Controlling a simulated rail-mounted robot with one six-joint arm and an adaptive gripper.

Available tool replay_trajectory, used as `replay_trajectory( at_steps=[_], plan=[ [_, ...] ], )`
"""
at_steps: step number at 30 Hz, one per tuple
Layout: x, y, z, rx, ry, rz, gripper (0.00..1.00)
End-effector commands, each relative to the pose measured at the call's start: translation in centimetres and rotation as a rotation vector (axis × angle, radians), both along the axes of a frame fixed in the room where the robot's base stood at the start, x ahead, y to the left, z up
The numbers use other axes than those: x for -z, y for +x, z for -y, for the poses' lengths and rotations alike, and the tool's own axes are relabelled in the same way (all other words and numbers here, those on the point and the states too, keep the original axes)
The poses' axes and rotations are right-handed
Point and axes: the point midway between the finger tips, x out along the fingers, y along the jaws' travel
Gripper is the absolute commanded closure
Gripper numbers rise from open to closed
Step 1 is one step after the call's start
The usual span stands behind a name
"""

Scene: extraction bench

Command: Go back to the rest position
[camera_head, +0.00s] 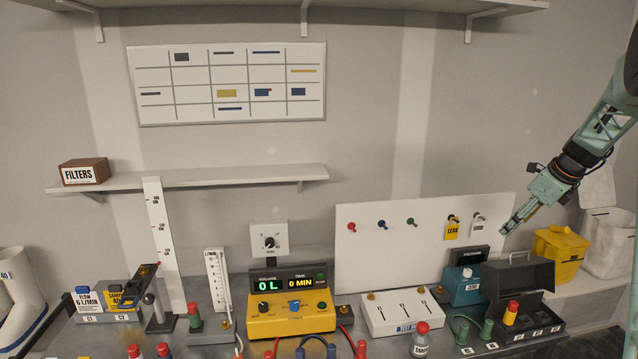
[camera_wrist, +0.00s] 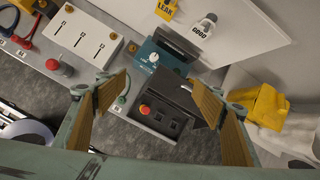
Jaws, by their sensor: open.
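My gripper (camera_head: 511,226) is at the right in the head view, raised above the bench in front of the white board's right end. It points down and to the left. In the wrist view my gripper (camera_wrist: 158,112) has its two fingers wide apart with nothing between them. Beyond the gap lies the black open case (camera_wrist: 172,100) with a red-topped piece (camera_wrist: 144,109) in it. The same case (camera_head: 525,275) stands below my gripper in the head view. No contact with anything shows.
A teal device (camera_head: 463,287) and a white test box (camera_head: 402,312) stand left of the case. A yellow bin (camera_head: 561,253) stands to its right. The white board (camera_head: 380,245) with pegs and tags is behind. A shelf (camera_head: 230,178) is at the left. The air around my gripper looks clear.

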Motion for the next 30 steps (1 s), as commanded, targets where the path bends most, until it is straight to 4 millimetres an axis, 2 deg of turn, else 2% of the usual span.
replay_trajectory(
  at_steps=[3,14,30],
  plan=[
    [-1.3,-0.7,-2.8,-0.077,-0.037,0.0,0.38],
    [-4.6,-3.6,-10.5,-0.309,-0.142,-0.004,0.38],
    [-8.2,-10.0,-21.3,-0.659,-0.302,-0.005,0.38]
  ],
)
